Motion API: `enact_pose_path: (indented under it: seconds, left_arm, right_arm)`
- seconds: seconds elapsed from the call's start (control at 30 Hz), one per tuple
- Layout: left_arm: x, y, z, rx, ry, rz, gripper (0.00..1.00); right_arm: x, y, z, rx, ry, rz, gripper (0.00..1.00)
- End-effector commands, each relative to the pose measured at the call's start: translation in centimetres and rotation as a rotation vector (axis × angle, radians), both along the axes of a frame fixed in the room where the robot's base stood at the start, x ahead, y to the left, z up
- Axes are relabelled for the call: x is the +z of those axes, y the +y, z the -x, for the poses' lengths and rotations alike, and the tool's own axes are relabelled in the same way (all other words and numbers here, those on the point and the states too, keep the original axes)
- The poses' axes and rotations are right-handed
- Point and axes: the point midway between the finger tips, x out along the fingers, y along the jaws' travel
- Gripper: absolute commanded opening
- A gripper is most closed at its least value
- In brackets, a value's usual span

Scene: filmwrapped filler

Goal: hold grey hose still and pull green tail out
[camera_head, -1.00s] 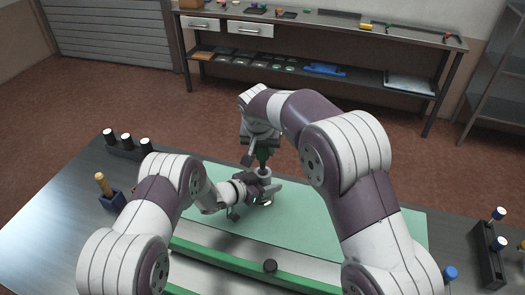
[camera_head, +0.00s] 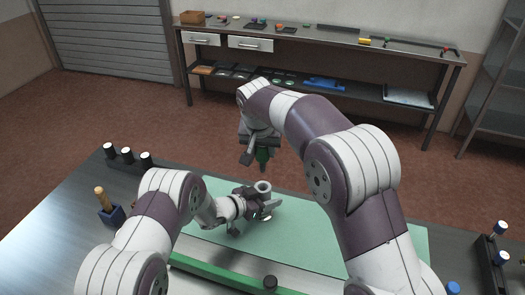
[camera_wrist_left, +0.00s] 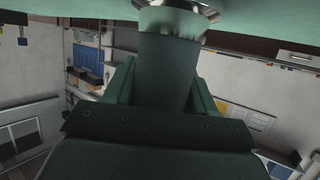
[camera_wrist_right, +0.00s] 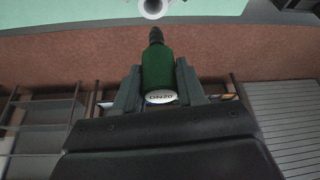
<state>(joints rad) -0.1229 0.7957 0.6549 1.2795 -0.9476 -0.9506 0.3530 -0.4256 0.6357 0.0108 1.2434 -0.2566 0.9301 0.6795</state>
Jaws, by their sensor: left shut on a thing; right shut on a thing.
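My left gripper (camera_head: 258,203) is shut on the grey hose (camera_head: 263,187), which stands upright over the green mat with its open end up. In the left wrist view the hose (camera_wrist_left: 165,70) runs between the two fingers. My right gripper (camera_head: 259,143) is shut on the green tail (camera_head: 263,157) above the hose. In the right wrist view the green tail (camera_wrist_right: 158,68) has a dark narrow tip and a white end marked DN20. That tip is clear of the hose's round opening (camera_wrist_right: 153,7), with a small gap between them.
The green mat (camera_head: 330,225) lies on a dark table with a green rail (camera_head: 220,275) along its front. A blue holder (camera_head: 112,214) and several black pegs stand at the left. More pegs (camera_head: 497,250) stand at the right. A shelf bench is far behind.

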Motion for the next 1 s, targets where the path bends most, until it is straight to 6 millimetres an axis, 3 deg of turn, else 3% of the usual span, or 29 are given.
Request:
enact_pose_path:
  seconds: [0.17, 0.2, 0.27, 0.3, 0.63, 1.0]
  left_arm:
    - [-0.2, 0.0, 0.1, -0.001, 0.004, -0.001, 0.01]
    - [-0.2, 0.0, 0.1, -0.001, 0.004, -0.001, 0.62]
    - [-0.1, 0.0, 0.1, 0.0, 0.004, -0.001, 0.81]
    - [-0.1, 0.0, 0.1, -0.001, 0.003, -0.002, 0.85]
    - [0.2, 0.6, 0.4, 0.001, 0.0, -0.001, 0.85]
    - [3.2, 7.2, 5.6, 0.003, 0.002, -0.001, 0.85]
  right_arm:
    - [0.0, 0.0, 0.0, 0.0, -0.001, 0.0, 0.0]
    - [0.1, 0.0, 0.0, 0.0, -0.001, -0.001, 0.0]
    - [0.1, 0.0, 0.0, 0.0, -0.001, -0.001, 0.0]
    - [0.0, 0.0, 0.0, 0.0, -0.001, -0.001, 0.0]
    - [0.0, 0.0, 0.0, -0.001, 0.0, 0.0, 0.0]
    - [0.0, 0.0, 0.0, -0.001, 0.0, 0.0, 0.0]
